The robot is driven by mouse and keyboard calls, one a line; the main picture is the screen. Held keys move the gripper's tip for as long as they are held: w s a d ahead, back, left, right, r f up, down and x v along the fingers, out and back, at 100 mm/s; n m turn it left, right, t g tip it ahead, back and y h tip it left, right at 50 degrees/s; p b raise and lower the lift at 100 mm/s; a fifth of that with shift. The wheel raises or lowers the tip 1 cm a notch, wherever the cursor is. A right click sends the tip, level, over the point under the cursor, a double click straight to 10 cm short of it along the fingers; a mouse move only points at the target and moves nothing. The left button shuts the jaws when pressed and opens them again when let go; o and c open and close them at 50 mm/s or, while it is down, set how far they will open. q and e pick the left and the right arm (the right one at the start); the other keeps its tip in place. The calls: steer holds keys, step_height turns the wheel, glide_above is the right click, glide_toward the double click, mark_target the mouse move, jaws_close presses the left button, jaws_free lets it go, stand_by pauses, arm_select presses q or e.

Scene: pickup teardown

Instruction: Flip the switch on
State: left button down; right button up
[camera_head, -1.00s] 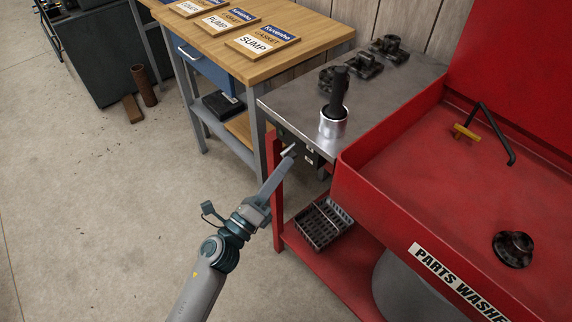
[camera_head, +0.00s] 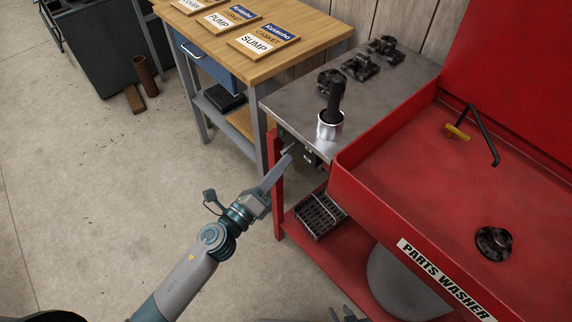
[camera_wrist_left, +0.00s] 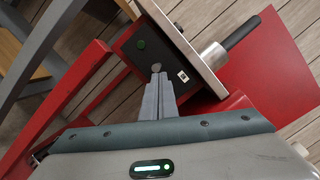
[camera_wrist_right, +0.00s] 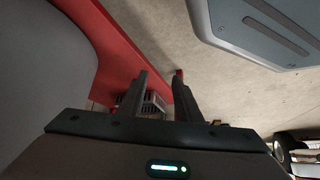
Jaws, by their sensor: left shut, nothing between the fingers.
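A dark switch box (camera_wrist_left: 128,50) is fixed under the edge of the metal worktop. In the head view the box (camera_head: 308,157) is small and partly hidden. My left gripper (camera_head: 286,153) is shut and empty. In the left wrist view its fingertips (camera_wrist_left: 158,77) are at the grey switch; I cannot tell whether they touch it. My right gripper (camera_wrist_right: 163,80) is open and empty, low above the floor side of the red washer.
The red parts washer basin (camera_head: 350,185) stands to the right, with a wire basket (camera_head: 318,215) on its lower shelf. A metal can with a black-handled tool (camera_head: 330,125) stands on the worktop. A wooden bench (camera_head: 270,65) is behind.

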arm_select(q)
steer(key=shift+r+p, duration=0.45)
steer(key=shift+p, duration=0.7)
arm_select(e)
steer(key=s+d+f+g, duration=0.1)
steer(key=s+d+f, duration=0.1)
steer(key=s, duration=0.3)
steer(key=shift+s+h, duration=0.25)
steer(key=shift+h, duration=0.05)
arm_select(q)
steer(key=shift+s+f, duration=0.1)
steer(key=shift+f, duration=0.1)
arm_select(e)
steer(key=shift+w+a, duration=0.1)
steer(key=shift+w, duration=0.05)
